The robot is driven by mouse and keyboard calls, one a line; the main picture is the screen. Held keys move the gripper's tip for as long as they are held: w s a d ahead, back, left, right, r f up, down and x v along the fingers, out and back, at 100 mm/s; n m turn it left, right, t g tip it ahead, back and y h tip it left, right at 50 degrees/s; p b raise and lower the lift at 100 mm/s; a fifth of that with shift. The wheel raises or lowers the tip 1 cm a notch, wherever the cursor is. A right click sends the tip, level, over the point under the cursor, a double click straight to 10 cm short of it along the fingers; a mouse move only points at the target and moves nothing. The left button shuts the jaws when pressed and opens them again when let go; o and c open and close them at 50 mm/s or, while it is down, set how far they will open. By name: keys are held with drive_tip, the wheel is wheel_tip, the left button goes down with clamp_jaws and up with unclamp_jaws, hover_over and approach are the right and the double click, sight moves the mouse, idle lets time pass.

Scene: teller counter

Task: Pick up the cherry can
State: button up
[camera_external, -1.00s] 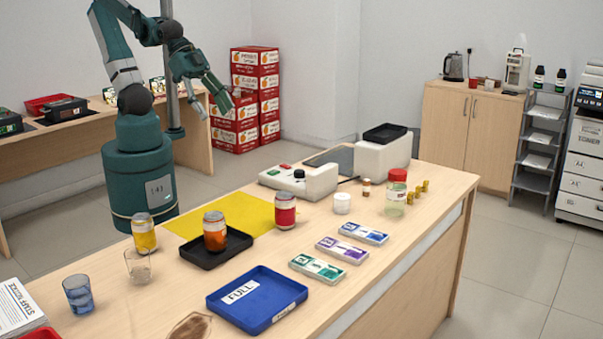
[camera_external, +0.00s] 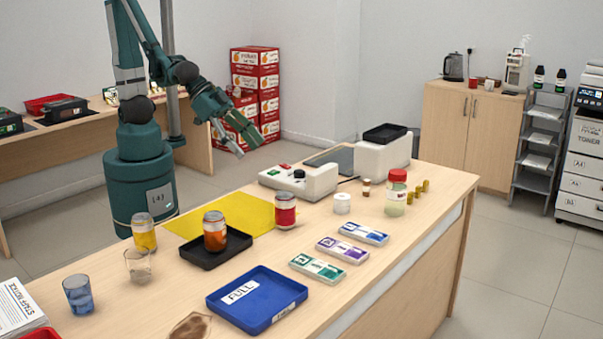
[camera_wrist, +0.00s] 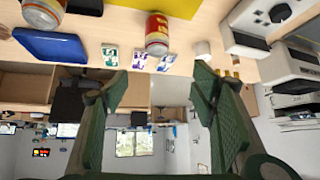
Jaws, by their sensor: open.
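The cherry can appears to be the red can with a yellow band (camera_external: 285,210), upright on the counter beside the yellow mat's right edge; its label is too small to read. In the wrist view, a red and yellow can (camera_wrist: 157,30) shows at the top middle, beyond my fingertips. My gripper (camera_external: 247,135) is open and empty, above and behind the counter, up and left of the red can and apart from it. In the wrist view, its two green fingers (camera_wrist: 160,80) are spread wide with nothing between them.
An orange can (camera_external: 215,232) stands in a black tray (camera_external: 200,257) left of the red can. A yellow can (camera_external: 144,232) stands farther left. A card terminal (camera_external: 299,180), a white jar (camera_external: 342,203) and small cases (camera_external: 342,249) lie around it. A blue tray (camera_external: 257,299) is in front.

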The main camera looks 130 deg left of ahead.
drive_tip(key=n+t+y+b, duration=0.1)
drive_tip(key=b, duration=0.2)
approach(285, 202)
drive_tip(key=s+a+f, duration=0.1)
drive_tip(key=a+f, duration=0.1)
drive_tip(key=a, duration=0.1)
drive_tip(key=shift+w+f+n, duration=0.1)
drive_tip(key=shift+f+n, duration=0.3)
drive_tip(key=shift+f, duration=0.35)
drive_tip(key=shift+y, duration=0.3)
drive_tip(key=shift+b+x, duration=0.5)
drive_tip(key=shift+x, duration=0.75)
drive_tip(key=shift+w, duration=0.1)
drive_tip(key=shift+b+x, duration=0.95)
drive_tip(key=shift+x, duration=1.6)
drive_tip(key=shift+w+d, duration=0.15)
drive_tip(key=shift+c, duration=0.4)
drive_tip(key=c, duration=1.1)
